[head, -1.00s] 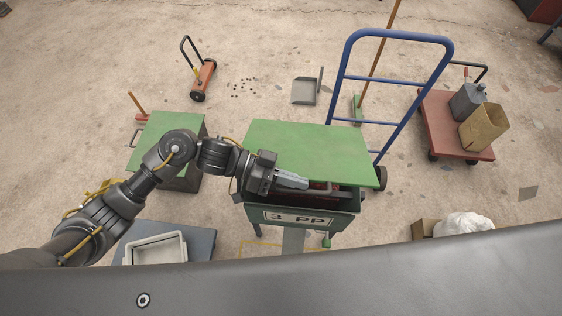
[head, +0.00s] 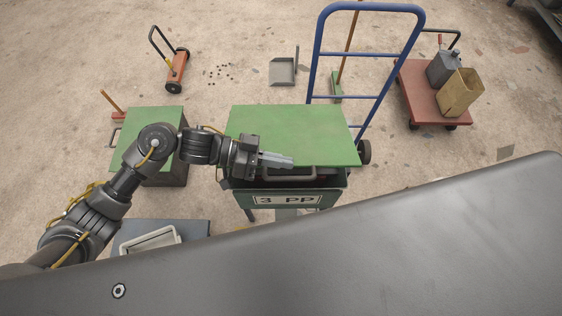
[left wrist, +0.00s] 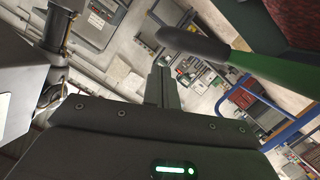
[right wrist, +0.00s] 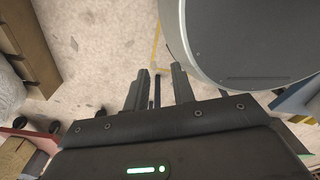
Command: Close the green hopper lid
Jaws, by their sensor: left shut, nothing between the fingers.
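The green hopper lid (head: 290,132) is a flat panel over the back of the dark green hopper marked "3 PP" (head: 325,200). My left gripper (head: 291,161) is shut and empty at the lid's front edge, above the opening. Whether it touches the lid I cannot tell. In the left wrist view its fingers (left wrist: 162,72) are together, near a dark handle (left wrist: 195,42) on a green bar. My right gripper (right wrist: 158,80) is open and empty over bare floor.
A second green-topped bin (head: 160,122) stands left of the hopper. A blue hand truck frame (head: 315,55) rises behind the lid's right side. A red cart (head: 432,105) carries a can and a box.

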